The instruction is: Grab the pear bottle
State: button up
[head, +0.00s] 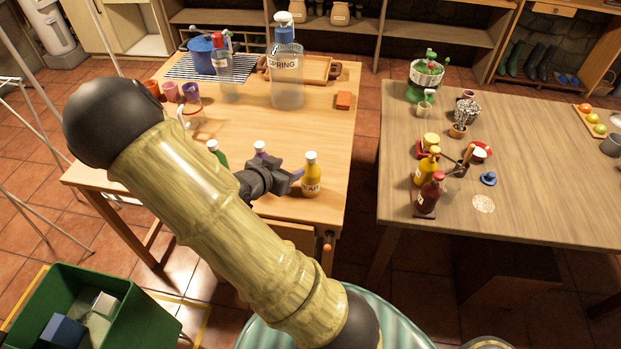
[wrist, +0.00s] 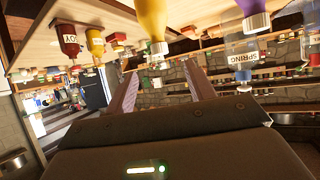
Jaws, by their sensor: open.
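The pear bottle (head: 311,181) is yellow with a white cap and a partly readable label. It stands upright near the front right corner of the left wooden table (head: 330,105). My gripper (head: 293,178) is just left of it in the head view; whether they touch is not clear. In the wrist view, which looks upside down, the yellow bottle (wrist: 152,18) shows at the top edge, its cap just beyond the open fingers (wrist: 160,70).
A purple bottle (wrist: 255,10) and a green bottle (head: 216,152) stand close by on the same table. The large spring bottle (head: 287,75) stands behind. The right table (head: 560,195) holds yellow (head: 426,168) and red (head: 429,195) sauce bottles. A floor gap separates the tables.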

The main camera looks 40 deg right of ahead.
aim_at(308, 160)
jog(key=x, duration=1)
jog(key=shift+a, duration=0.1)
jog(key=shift+d+f, duration=0.1)
jog(key=shift+d, duration=0.3)
jog(key=p+x, duration=0.1)
jog(key=x, duration=0.3)
jog(key=shift+d+f, duration=0.15)
jog(key=shift+f, duration=0.05)
grip_shut()
